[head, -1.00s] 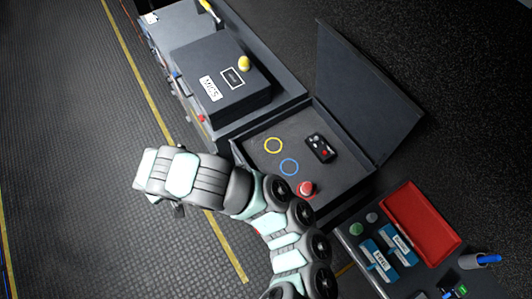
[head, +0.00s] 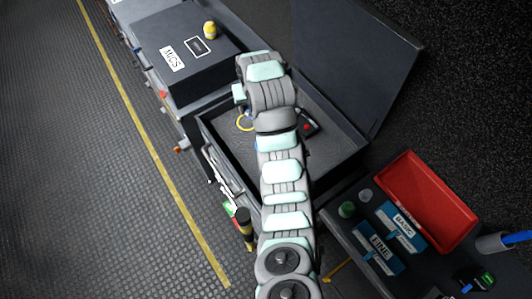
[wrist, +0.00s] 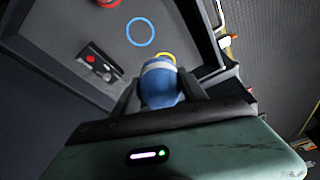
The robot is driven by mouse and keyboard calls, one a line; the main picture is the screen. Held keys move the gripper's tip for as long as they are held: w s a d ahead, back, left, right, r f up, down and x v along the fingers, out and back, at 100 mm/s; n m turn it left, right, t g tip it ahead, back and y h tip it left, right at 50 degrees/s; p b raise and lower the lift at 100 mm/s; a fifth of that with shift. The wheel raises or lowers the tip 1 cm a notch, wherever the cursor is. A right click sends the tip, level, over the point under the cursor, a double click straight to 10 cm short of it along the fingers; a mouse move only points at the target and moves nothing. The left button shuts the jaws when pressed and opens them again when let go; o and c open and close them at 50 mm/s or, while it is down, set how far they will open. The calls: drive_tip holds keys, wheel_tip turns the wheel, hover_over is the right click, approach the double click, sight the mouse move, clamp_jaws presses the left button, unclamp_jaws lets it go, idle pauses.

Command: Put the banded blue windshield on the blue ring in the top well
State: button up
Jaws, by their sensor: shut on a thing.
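The blue windshield (wrist: 161,92) with a pale band shows in the wrist view. My gripper (wrist: 159,80) is shut on it, with one dark finger on each side. The blue ring (wrist: 141,31) lies on the floor of the open dark well (wrist: 180,25), above the windshield in the wrist picture and apart from it. A yellow ring (wrist: 168,59) is partly hidden behind the windshield; it also shows in the head view (head: 242,122). In the head view my arm hides my gripper, the windshield and nearly all of the blue ring.
A small black device with a red button (wrist: 91,58) lies in the well. Something red (wrist: 108,2) is cut off at the wrist view's top edge. A MICS case (head: 190,62) carries a yellow windshield (head: 211,30). A red tray (head: 425,200) stands at right.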

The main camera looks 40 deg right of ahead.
drive_tip(key=d+f+b, duration=0.1)
drive_tip(key=f, duration=0.7)
drive_tip(key=s+d+f, duration=0.1)
drive_tip(key=f, duration=0.6)
drive_tip(key=d+f+b, duration=0.1)
drive_tip(key=d+f, duration=0.1)
drive_tip(key=f, duration=0.6)
drive_tip(key=shift+s+d+f+b, duration=0.1)
drive_tip(key=shift+s+f+b, duration=0.15)
drive_tip(key=shift+f+b, duration=0.05)
drive_tip(key=shift+f, duration=0.1)
drive_tip(key=shift+f, duration=0.15)
drive_tip(key=o, duration=1.3)
drive_tip(key=shift+r, duration=0.5)
drive_tip(key=v, duration=1.1)
drive_tip(key=shift+r, duration=0.25)
